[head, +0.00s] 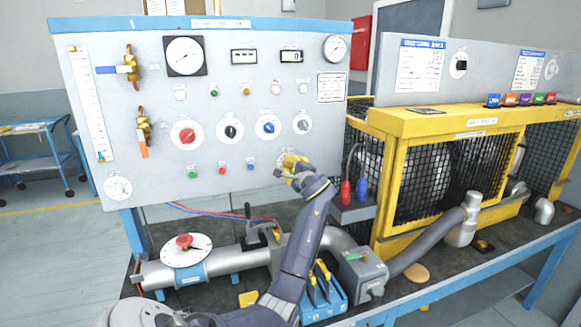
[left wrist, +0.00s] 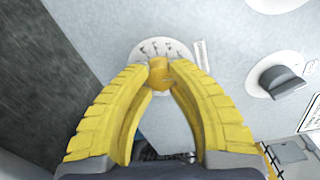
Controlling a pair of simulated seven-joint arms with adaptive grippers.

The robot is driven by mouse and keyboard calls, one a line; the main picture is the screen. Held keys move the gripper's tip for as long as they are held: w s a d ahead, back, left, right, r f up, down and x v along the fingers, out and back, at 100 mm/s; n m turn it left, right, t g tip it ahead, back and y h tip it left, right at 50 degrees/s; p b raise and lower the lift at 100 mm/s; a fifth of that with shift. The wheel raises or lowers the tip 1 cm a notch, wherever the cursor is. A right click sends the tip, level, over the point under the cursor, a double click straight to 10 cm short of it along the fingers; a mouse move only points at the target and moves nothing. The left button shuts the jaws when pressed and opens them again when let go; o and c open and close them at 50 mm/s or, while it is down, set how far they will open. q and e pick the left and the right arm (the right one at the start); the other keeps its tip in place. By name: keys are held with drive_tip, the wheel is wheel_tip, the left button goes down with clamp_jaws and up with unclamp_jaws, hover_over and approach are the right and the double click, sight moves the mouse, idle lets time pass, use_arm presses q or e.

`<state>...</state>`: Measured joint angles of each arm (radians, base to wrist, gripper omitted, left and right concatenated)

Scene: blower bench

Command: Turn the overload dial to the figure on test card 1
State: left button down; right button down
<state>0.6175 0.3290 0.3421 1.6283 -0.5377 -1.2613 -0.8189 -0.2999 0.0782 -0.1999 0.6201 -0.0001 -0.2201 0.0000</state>
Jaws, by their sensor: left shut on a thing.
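My left gripper (head: 292,163) is at the lower right of the grey panel (head: 150,90). In the left wrist view its yellow fingers (left wrist: 159,78) are shut on a small yellow-orange knob (left wrist: 159,76). The knob sits in front of a white marked dial face (left wrist: 160,48), partly hidden by fingers and knob. I cannot read its label or setting, so I cannot confirm it is the overload dial. A card with a blue heading (head: 420,66) is on the right-hand board; a similar card (head: 529,70) is farther right. Their figures are too small to read. My right gripper is not in view.
A grey knob (head: 302,124) is just above the gripper and shows beside it in the left wrist view (left wrist: 280,80). Blue, black and red knobs continue leftward. Red and blue bottle-like items (head: 353,190) stand right of my arm, before the yellow mesh cage (head: 385,180).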

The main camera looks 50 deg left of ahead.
use_arm(q)
drive_tip(key=shift+r+m, duration=0.1)
drive_tip(key=shift+m, duration=1.8)
drive_tip(key=c, duration=1.1)
unclamp_jaws()
drive_tip(key=shift+o, duration=0.2)
drive_tip(key=shift+d, duration=0.1)
drive_tip(key=v, duration=1.1)
drive_tip(key=shift+d, duration=0.4)
